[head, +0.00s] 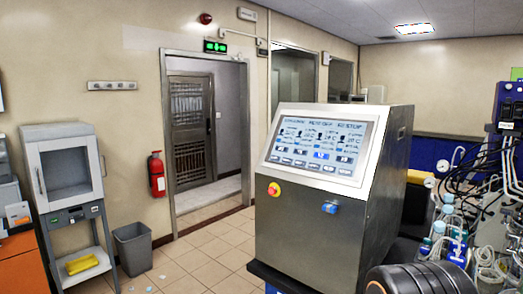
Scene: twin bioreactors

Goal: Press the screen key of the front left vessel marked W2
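The control cabinet (308,235) stands right of centre, a steel box with a sloped front. Its lit touch screen (318,145) faces me and shows several columns of small icons and values. Below the columns is a row of small keys, one of them a bright blue key (321,155); another row of keys runs along the screen's lower edge. The lettering is too small to read, so I cannot tell which key carries W2. My gripper's fingers are not in view, and nothing is seen touching the screen.
Under the screen are a red and yellow stop button (274,189) and a blue switch (329,208). Tubing and bottles (440,228) crowd the right side. A grey bin (133,248) and a white cabinet (70,175) stand at left. Tiled floor (200,260) is mostly clear between.

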